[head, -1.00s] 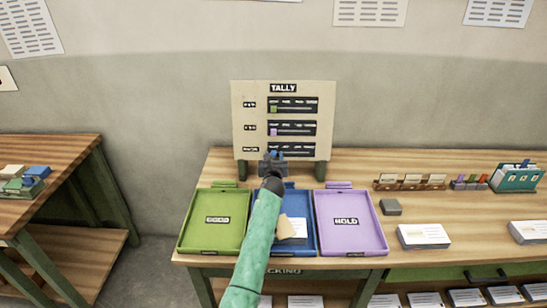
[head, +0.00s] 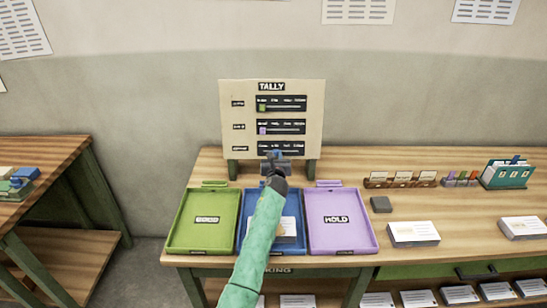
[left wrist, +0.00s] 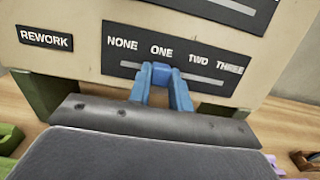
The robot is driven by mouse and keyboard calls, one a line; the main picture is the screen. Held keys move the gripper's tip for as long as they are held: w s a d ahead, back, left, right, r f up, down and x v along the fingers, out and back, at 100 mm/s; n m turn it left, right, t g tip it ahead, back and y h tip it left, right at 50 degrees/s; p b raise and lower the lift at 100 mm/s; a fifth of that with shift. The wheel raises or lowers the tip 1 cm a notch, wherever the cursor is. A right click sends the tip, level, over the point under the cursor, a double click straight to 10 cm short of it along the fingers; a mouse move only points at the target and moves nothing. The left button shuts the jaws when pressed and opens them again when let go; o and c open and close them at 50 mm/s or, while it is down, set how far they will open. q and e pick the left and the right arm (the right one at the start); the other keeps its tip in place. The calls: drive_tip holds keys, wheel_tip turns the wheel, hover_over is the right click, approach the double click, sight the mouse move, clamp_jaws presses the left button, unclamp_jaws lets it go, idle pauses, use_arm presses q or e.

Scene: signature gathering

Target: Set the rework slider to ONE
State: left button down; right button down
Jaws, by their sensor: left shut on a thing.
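The tally board (head: 240,100) stands upright at the back of the table. Its bottom row is the rework slider (left wrist: 110,62), labelled NONE, ONE, TWO, THREE in the left wrist view. My left gripper (left wrist: 160,78) is shut on the blue slider knob (left wrist: 161,70), one blue finger on each side. The knob sits below the word ONE on the grey track. In the head view my left gripper (head: 275,156) covers part of the rework row. The two upper sliders have a green knob (head: 262,108) and a purple knob (head: 262,130) at their left ends. My right gripper is not in view.
A green tray (head: 180,240), a blue tray (head: 242,240) partly behind my arm and a purple tray (head: 345,235) lie before the board. A dark block (head: 381,204), card stacks (head: 413,233) and a teal holder (head: 508,174) are to the right.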

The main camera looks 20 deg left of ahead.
use_arm(q)
drive_tip(key=shift+a, duration=0.2)
drive_tip(key=c, duration=1.3)
unclamp_jaws()
drive_tip(key=shift+d, duration=0.2)
drive_tip(key=b+v, duration=0.1)
drive_tip(key=v, duration=0.7)
drive_tip(key=shift+b, duration=0.4)
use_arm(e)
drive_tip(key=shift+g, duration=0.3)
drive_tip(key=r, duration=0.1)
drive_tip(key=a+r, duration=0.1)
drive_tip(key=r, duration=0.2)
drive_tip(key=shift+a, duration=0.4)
